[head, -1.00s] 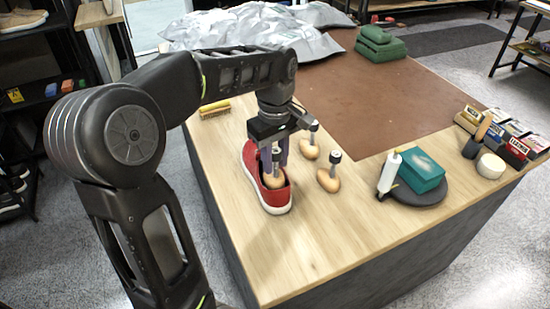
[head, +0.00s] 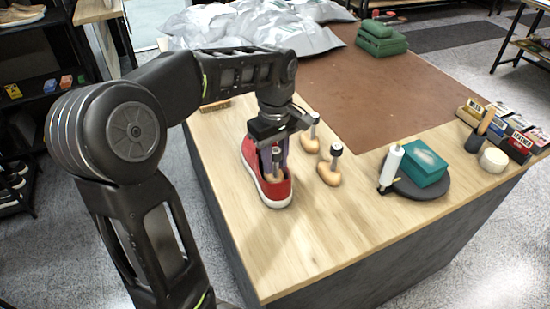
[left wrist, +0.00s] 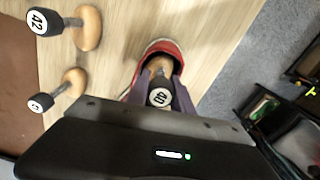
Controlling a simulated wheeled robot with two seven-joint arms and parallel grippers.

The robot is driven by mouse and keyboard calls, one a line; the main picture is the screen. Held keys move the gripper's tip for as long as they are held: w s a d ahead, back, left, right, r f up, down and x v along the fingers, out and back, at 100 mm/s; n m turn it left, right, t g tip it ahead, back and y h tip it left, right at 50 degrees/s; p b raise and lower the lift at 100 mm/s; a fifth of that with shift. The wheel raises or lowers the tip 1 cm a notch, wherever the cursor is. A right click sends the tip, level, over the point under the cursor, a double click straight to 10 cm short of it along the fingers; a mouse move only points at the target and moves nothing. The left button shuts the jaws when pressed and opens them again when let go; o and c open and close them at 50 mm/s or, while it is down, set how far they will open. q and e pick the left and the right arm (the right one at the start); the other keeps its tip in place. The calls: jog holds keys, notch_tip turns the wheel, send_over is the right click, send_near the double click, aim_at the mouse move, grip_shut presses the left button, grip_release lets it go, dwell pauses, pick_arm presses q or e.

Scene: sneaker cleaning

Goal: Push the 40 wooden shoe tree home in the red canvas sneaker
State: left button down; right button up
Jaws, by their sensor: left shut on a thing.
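The red canvas sneaker (head: 281,190) with a white sole stands on the wooden part of the table. It also shows in the left wrist view (left wrist: 163,46). A wooden shoe tree with a dark knob marked 40 (left wrist: 160,97) sits in the sneaker's opening; in the head view its wooden heel block (head: 274,178) is low inside the collar. My left gripper (head: 273,158) is over the opening, pointing down, with its fingers shut on this shoe tree. The front of the tree inside the shoe is hidden. My right gripper is not in view.
Two other shoe trees, one marked 42 (left wrist: 86,28) and one with an unclear number (left wrist: 72,82), stand beside the sneaker. The table's front is clear.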

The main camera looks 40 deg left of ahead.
pick_arm(q)
jog(key=shift+f+b, duration=0.3)
jog(key=shift+f, duration=0.15)
jog(key=c, duration=1)
grip_release()
jog(key=shift+c, duration=0.2)
